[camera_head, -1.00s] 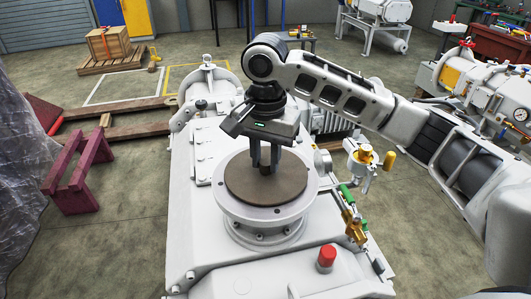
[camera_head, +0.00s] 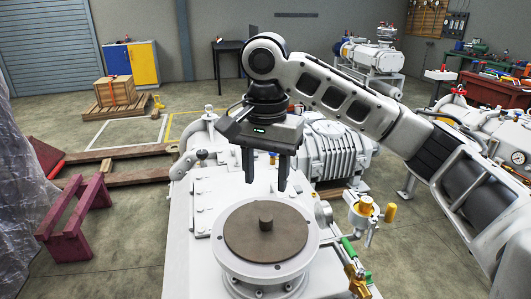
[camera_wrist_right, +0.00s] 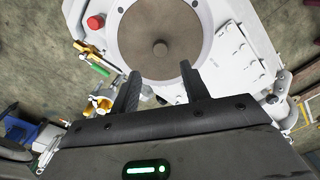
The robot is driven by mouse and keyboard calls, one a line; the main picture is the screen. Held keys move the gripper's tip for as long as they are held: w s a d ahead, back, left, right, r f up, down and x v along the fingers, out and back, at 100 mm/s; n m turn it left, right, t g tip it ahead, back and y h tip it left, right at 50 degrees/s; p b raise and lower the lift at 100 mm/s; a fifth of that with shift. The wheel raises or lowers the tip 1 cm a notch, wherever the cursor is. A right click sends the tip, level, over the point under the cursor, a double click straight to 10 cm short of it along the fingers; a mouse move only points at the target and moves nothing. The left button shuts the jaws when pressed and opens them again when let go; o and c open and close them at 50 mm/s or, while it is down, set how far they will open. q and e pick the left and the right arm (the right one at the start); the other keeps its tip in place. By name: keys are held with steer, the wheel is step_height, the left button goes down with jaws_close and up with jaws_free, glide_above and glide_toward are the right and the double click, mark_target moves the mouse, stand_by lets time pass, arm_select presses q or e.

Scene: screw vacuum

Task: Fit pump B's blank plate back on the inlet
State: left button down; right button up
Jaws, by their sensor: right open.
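The round brown blank plate (camera_head: 253,235) lies flat on the white flanged inlet (camera_head: 226,262) of the pump, inside the ring of bolt holes. A short knob (camera_head: 265,223) stands up from its middle. My right gripper (camera_head: 266,187) is open and empty above the plate, its fingers clear of the knob and pointing down. In the right wrist view the plate (camera_wrist_right: 140,35), its knob (camera_wrist_right: 160,48) and the open fingers (camera_wrist_right: 160,78) all show, with nothing between the fingers. My left gripper is not in view.
A brass valve with green handle (camera_head: 353,258) and a yellow-capped fitting (camera_head: 363,212) stand right of the inlet. A maroon trestle (camera_head: 75,218) and plastic sheeting (camera_head: 28,160) are at left. Another pump (camera_head: 335,150) stands behind.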

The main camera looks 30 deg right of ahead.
steer(key=shift+r, duration=2.1)
